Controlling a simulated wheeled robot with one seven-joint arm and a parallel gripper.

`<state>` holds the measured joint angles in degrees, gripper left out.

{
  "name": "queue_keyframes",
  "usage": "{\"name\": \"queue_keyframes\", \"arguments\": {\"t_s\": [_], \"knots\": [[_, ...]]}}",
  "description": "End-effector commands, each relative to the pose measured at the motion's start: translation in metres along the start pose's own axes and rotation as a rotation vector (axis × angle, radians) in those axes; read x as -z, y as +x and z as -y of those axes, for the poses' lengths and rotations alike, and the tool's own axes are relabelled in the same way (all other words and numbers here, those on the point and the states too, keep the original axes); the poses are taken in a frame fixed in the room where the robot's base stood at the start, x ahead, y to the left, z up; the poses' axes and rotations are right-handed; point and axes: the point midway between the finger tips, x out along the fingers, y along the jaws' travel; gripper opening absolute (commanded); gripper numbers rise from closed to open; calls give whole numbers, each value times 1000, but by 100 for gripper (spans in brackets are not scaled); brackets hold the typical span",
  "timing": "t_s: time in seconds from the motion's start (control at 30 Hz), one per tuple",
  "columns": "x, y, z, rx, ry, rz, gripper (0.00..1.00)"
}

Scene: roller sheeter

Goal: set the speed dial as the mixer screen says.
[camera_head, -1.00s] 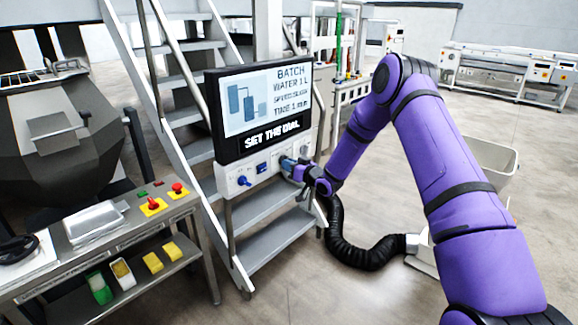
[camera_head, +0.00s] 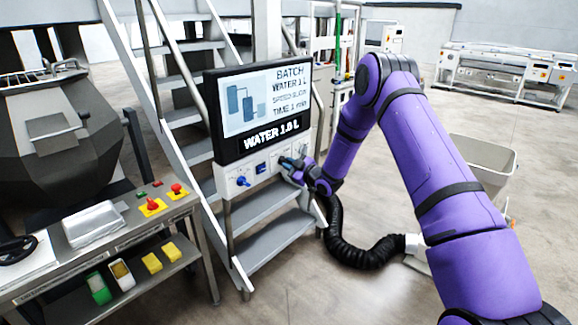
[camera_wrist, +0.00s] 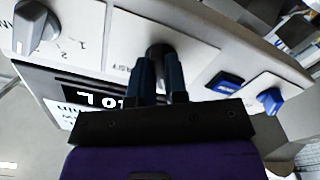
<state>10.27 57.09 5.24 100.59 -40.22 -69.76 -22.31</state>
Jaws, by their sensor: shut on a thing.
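The mixer screen (camera_head: 255,105) lists BATCH, WATER 1 L, a small speed line that seems to read SLOW, and TIME 1 MIN. Its lower banner (camera_head: 272,134) reads WATER 1.0 L. The control panel (camera_head: 227,186) is under the screen. My gripper (camera_head: 286,163) is at the panel's right half. In the wrist view, my gripper (camera_wrist: 160,76) is shut on the grey speed dial (camera_wrist: 158,50), with a finger on each side. The lettering beside this dial ends in AST; the rest is hidden. The dial's pointer direction cannot be told.
Another grey dial (camera_wrist: 38,28) with number marks sits beside the held one. On the other side are a blue switch (camera_wrist: 225,82) and a blue knob (camera_wrist: 270,99). Metal stairs (camera_head: 185,118) stand behind the panel. A black hose (camera_head: 352,249) lies on the floor.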

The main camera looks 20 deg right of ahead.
Motion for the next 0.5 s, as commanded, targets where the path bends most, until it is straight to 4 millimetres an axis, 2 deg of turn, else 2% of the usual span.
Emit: {"name": "queue_keyframes", "arguments": {"t_s": [0.5], "knots": [[-1,-1,0,1,-49,2,0]]}}
